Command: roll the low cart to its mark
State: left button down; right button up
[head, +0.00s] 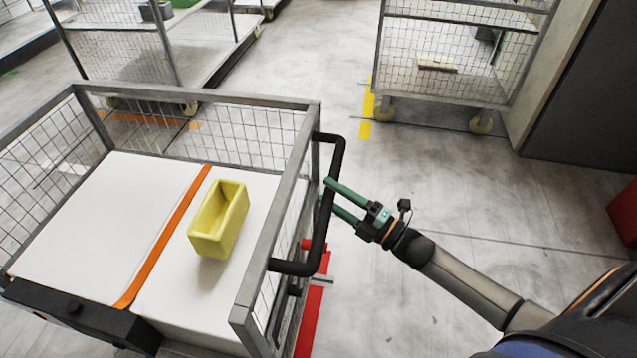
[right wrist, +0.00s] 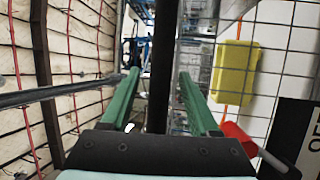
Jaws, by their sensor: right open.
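The low cart (head: 310,110) has a grey frame with wire mesh sides and fills the left of the head view. Its black handle (head: 335,165) stands out from the right end. My right gripper (head: 332,196) is at the handle's long bar, open, with its two green fingers on either side of it. In the right wrist view the black bar (right wrist: 160,60) runs between the fingers, with gaps showing on both sides. Orange floor marks (head: 120,117) show through the cart's far mesh; I cannot tell whether they are the cart's mark. My left gripper is not in view.
The cart carries a white load with an orange strap (head: 165,235) and a yellow bin (head: 220,220). A red bar (head: 310,320) lies low beside the handle. Taller mesh carts (head: 455,60) stand behind, near a yellow floor line (head: 367,115). The floor at centre right is clear.

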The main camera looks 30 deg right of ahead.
jog(key=shift+x, duration=1.85)
jog(key=shift+c, duration=0.4)
grip_shut()
